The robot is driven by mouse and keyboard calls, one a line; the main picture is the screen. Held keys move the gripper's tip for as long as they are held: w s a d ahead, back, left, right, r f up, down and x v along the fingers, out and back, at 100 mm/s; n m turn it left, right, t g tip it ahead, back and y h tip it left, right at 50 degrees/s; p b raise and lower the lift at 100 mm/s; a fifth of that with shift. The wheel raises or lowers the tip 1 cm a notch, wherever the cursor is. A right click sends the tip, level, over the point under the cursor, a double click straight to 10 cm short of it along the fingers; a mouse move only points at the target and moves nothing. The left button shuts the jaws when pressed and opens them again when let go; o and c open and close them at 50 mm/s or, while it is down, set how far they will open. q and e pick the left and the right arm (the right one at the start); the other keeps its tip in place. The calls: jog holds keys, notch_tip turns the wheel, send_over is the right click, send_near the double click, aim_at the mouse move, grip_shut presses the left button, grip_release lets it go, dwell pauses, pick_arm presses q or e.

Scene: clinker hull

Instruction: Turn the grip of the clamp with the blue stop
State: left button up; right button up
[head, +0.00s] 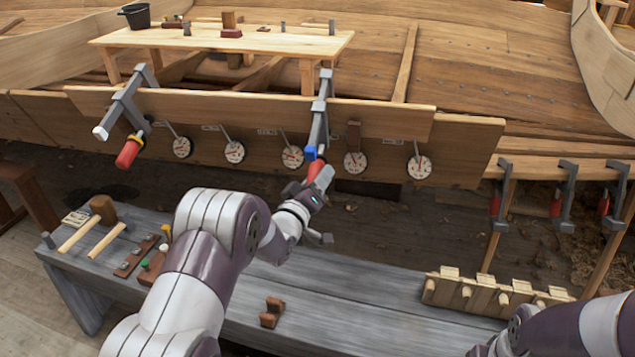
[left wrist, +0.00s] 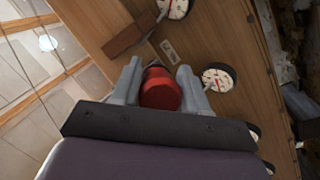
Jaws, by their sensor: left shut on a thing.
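The clamp with the blue stop (head: 311,153) sits on the plank edge right of the middle in the head view, its grey bar (head: 318,117) running up to the plank. Its red grip (head: 314,171) hangs below the blue stop. My left gripper (head: 320,180) is at that grip and covers its lower part. In the left wrist view the red grip (left wrist: 160,90) lies between the two fingers of my left gripper (left wrist: 160,92), which are shut on it. Another clamp (head: 124,110) with a yellow stop and a red grip (head: 129,152) hangs at the left. My right gripper is not seen.
Several round dials (head: 292,156) line the plank below the clamps. A grey bench (head: 350,290) runs below, with a mallet (head: 102,208) and a wooden rack of pegs (head: 490,292). Several more clamps (head: 561,195) hang at the right. A table (head: 270,42) stands behind.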

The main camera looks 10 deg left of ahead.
pick_arm(q)
jog(key=shift+r, duration=0.15)
dwell(0.4)
jog(key=o, duration=1)
jog(key=shift+w, duration=0.1)
jog(key=v, duration=0.6)
jog(key=p+v, duration=0.1)
jog(key=v, duration=0.5)
jog(key=shift+s+a+f, duration=0.2)
jog(key=shift+s+f, duration=0.05)
jog(key=shift+s, duration=0.1)
